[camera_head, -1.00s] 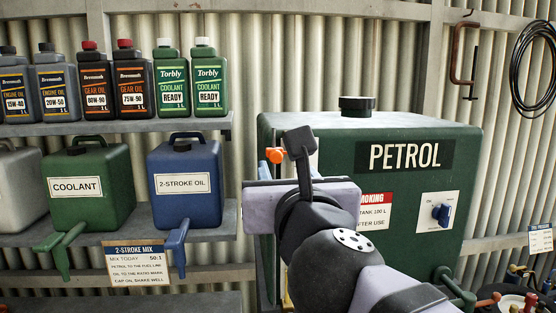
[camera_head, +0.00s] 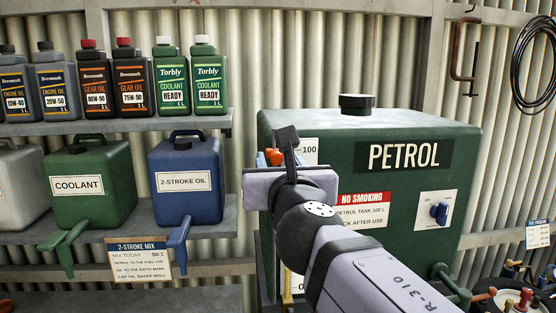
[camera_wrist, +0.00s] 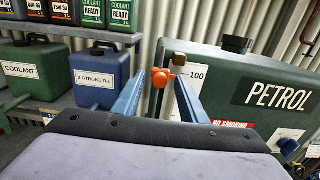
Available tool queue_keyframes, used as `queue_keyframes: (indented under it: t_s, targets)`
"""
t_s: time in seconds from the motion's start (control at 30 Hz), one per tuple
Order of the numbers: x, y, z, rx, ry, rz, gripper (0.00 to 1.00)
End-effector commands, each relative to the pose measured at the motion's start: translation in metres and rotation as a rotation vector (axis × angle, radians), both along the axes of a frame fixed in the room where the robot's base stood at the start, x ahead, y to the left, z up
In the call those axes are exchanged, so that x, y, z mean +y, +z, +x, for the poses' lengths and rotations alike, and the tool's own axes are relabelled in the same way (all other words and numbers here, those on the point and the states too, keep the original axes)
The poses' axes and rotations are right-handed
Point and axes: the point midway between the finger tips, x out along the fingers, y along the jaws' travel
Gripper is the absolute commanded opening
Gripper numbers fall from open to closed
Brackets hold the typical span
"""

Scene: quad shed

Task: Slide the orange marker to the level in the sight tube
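The orange marker (camera_head: 274,156) is at the left front edge of the green petrol tank (camera_head: 385,185), near the top of the white scale (camera_head: 308,151) marked 100. In the wrist view the orange marker (camera_wrist: 160,79) shows between the far ends of my gripper's (camera_wrist: 158,84) two blue fingers. The fingers are apart, with gaps visible beside the marker; I see no firm contact. A yellow strip (camera_head: 288,284), perhaps the lower sight tube, shows beside the scale's 0 end. My wrist and arm hide the middle of the tube, so the liquid level cannot be seen.
A blue 2-stroke oil can (camera_head: 187,182) and a green coolant can (camera_head: 92,185) stand on the shelf to the left. Bottles line the shelf above. The tank's blue knob (camera_head: 439,212) is on the right. Corrugated wall shows behind.

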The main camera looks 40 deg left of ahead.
Motion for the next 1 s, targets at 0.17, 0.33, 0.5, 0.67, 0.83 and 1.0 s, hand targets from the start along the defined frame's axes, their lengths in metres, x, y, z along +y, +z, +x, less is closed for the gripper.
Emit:
queue_keyframes:
  t_s: [0.17, 0.33, 0.5, 0.67, 0.83, 1.0]
  targets:
    - [0.000, 0.000, 0.000, 0.000, 0.000, 0.000, 0.19]
    - [0.000, 0.000, 0.000, 0.001, 0.000, 0.001, 0.00]
    - [0.000, -0.003, 0.000, 0.001, 0.000, 0.001, 0.00]
    - [0.000, -0.017, 0.000, 0.001, 0.000, 0.000, 0.00]
    - [0.000, -0.046, 0.000, 0.002, 0.000, 0.001, 0.00]
    - [0.000, -0.085, 0.000, 0.001, 0.000, -0.001, 0.00]
